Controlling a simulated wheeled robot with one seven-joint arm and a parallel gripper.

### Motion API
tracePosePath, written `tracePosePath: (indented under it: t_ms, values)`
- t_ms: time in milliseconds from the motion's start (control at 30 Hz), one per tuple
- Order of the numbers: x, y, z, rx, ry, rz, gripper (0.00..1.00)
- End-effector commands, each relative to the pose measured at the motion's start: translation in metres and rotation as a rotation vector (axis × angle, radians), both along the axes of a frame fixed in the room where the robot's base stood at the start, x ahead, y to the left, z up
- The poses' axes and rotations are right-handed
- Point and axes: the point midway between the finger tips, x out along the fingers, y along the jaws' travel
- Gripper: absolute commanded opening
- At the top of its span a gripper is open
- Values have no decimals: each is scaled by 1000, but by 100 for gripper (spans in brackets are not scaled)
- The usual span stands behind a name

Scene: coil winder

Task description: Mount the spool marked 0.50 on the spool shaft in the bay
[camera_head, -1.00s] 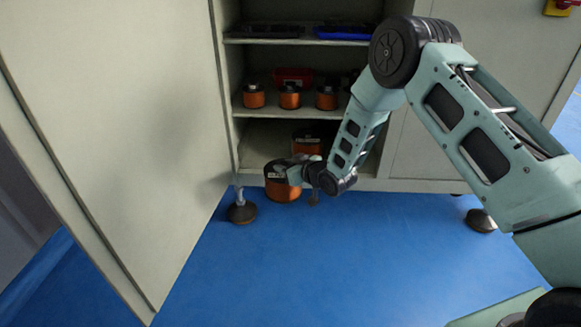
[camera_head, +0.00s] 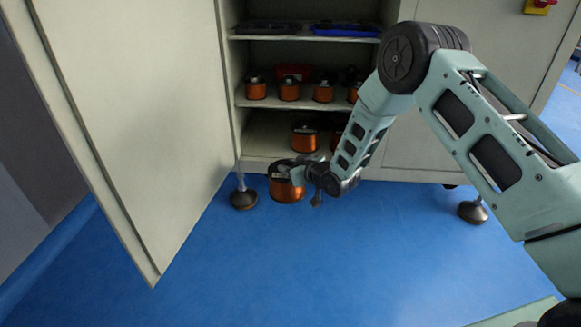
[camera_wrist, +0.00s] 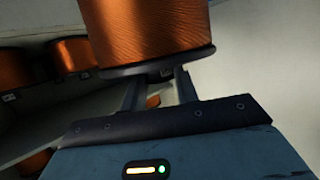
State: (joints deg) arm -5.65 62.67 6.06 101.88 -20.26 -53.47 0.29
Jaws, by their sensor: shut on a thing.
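A large copper-wound spool (camera_head: 284,186) with dark flanges is held in my gripper (camera_head: 299,175), in front of the open cabinet's bottom shelf and above the blue floor. In the wrist view the same spool (camera_wrist: 150,30) fills the top middle, its flange resting between the fingers of my gripper (camera_wrist: 157,85). The gripper is shut on it. A pale label shows on the spool's top in the head view, but its number is too small to read. The spool shaft and the bay are not in view.
The cabinet's middle shelf (camera_head: 290,103) holds several smaller copper spools (camera_head: 289,90) and a red bin. Another large spool (camera_head: 304,137) stands on the bottom shelf. The open cabinet door (camera_head: 130,120) stands at the left. The floor (camera_head: 300,260) in front is clear.

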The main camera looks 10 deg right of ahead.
Motion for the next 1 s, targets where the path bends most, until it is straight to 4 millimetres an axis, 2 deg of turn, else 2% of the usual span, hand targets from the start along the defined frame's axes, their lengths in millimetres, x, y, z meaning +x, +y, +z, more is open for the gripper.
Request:
tracePosePath:
  t_ms: [733, 1000]
  values:
    - [2, 0, 28, 4, -10, -1, 0]
    - [2, 1, 30, 4, -9, -1, 0]
